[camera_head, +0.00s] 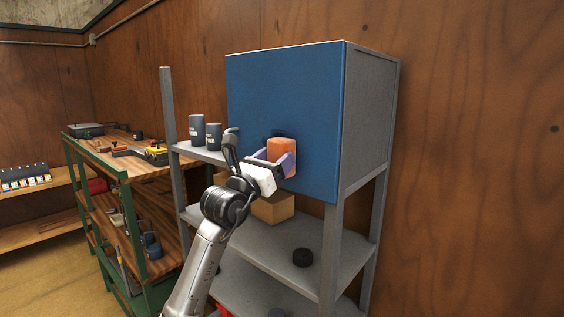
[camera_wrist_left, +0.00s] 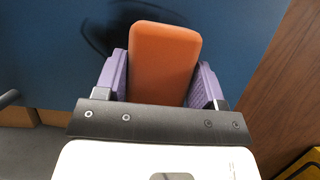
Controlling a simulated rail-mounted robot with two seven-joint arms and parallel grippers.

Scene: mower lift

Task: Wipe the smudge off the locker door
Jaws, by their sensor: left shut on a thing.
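The blue locker door (camera_head: 292,98) is shut on the grey locker, which stands on a metal shelf unit. My left gripper (camera_head: 274,158) is at the lower part of the door, shut on an orange sponge-like block (camera_head: 282,150). In the left wrist view the orange block (camera_wrist_left: 163,62) sits between the two purple fingers, its far end at or very close to the blue door (camera_wrist_left: 245,30). A dark smudge (camera_wrist_left: 103,38) shows on the door, partly hidden behind the block and left finger. It also shows just above the block in the head view (camera_head: 278,133). My right gripper is not in view.
Two dark cans (camera_head: 205,133) stand on the upper shelf left of the locker. A green-framed wooden workbench (camera_head: 120,170) with tools stands left.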

